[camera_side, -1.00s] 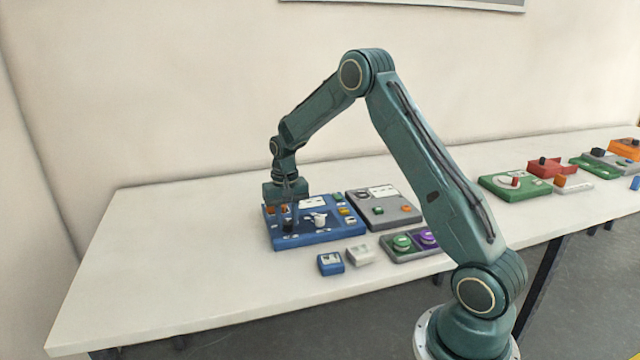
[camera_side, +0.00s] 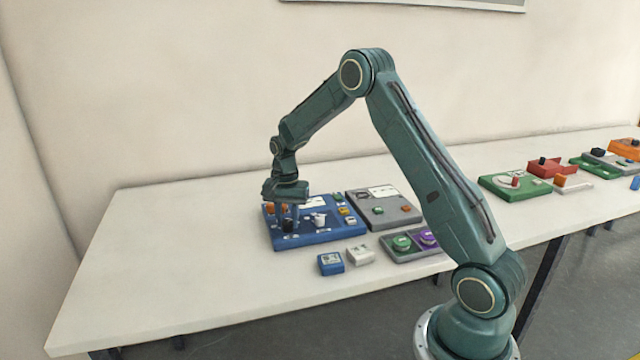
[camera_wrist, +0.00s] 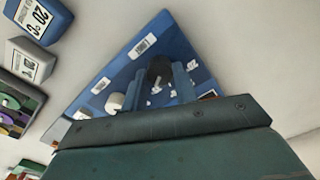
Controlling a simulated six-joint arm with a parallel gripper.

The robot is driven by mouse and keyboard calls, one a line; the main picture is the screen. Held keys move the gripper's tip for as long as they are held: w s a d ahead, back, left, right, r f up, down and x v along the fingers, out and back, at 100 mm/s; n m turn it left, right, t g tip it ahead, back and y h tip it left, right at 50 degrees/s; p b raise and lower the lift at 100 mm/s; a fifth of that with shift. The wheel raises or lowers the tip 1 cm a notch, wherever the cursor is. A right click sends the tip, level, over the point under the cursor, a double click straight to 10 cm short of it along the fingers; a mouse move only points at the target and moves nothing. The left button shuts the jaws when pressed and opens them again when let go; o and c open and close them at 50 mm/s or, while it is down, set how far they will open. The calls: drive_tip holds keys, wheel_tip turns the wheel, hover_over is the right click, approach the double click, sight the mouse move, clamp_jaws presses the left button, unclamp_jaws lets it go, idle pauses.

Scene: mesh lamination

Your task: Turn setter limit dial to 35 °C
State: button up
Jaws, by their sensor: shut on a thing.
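A blue control panel (camera_side: 290,241) lies on the table below my gripper (camera_side: 288,218). The gripper points down at the panel's left front part, its two fingers on either side of a black dial (camera_side: 288,226). In the wrist view the black dial (camera_wrist: 158,68) shows between the gripper's blue fingers (camera_wrist: 163,84), which are shut on it. White marks surround the dial, but their numbers are too small to read. A white knob (camera_side: 319,219) stands to the right of the dial; it also shows in the wrist view (camera_wrist: 115,101).
A small blue display box (camera_side: 330,263) and a white one (camera_side: 360,254) stand in front of the panel. A grey panel (camera_side: 392,216) and a tray with green and purple dials (camera_side: 402,243) lie to the right. The table's left side is clear.

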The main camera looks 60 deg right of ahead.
sight(288, 222)
drive_tip(key=shift+r, duration=0.1)
drive_tip(key=o, duration=1)
drive_tip(key=shift+c, duration=0.2)
wheel_tip(288, 222, up, 14)
idle(0.4)
